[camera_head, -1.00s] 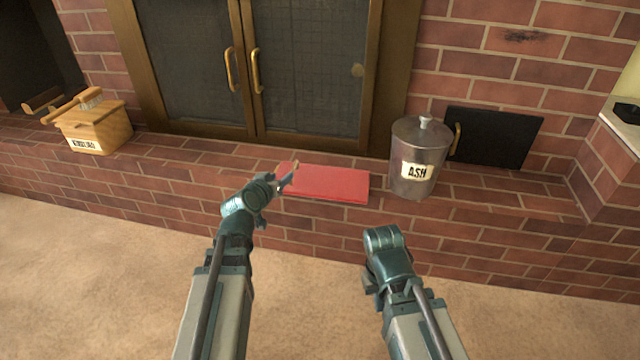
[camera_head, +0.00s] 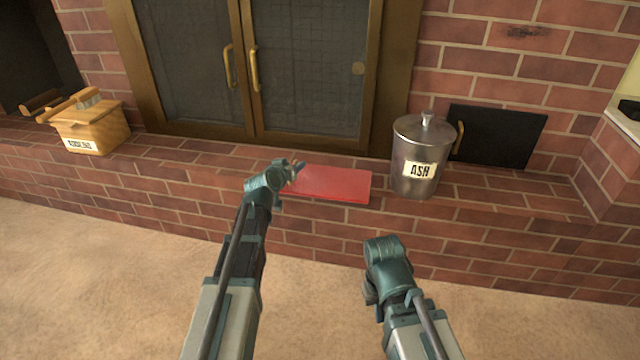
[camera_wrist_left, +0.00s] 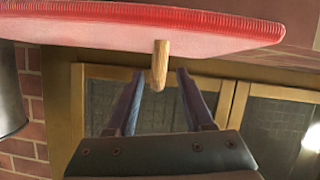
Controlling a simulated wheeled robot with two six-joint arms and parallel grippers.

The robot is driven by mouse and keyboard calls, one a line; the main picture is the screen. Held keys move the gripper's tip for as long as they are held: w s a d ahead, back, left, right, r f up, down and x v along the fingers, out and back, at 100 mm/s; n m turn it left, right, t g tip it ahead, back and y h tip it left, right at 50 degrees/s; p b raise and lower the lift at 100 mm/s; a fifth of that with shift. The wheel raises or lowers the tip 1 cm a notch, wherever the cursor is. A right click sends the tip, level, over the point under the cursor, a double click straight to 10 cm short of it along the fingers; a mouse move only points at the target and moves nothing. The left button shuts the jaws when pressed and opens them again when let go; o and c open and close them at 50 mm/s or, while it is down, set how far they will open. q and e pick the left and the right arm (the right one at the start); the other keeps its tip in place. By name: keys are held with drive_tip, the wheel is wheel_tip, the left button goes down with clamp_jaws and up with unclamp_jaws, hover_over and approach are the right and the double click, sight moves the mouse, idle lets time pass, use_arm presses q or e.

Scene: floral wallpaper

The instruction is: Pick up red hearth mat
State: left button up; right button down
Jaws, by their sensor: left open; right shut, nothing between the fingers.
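The red hearth mat (camera_head: 335,184) lies flat on the brick hearth ledge, in front of the fireplace doors. My left gripper (camera_head: 298,169) is open at the mat's left end. In the left wrist view the mat (camera_wrist_left: 120,28) crosses the top. A small wooden peg (camera_wrist_left: 160,66) hangs at its edge, between the open fingers of the left gripper (camera_wrist_left: 158,88) and near their tips. I cannot tell whether the fingers touch it. My right gripper (camera_head: 371,290) is shut and empty, low in front of the ledge and away from the mat; its fingertips are mostly hidden by the wrist.
A metal ash can (camera_head: 417,160) stands just right of the mat. A wooden box (camera_head: 90,127) stands at the far left of the ledge. Glass fireplace doors (camera_head: 250,65) rise behind the mat. The ledge between box and mat is clear.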

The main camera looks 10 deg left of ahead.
use_arm(q)
drive_tip(key=shift+w+f, duration=0.25)
drive_tip(key=shift+w, duration=0.3)
clamp_jaws()
idle(1.0)
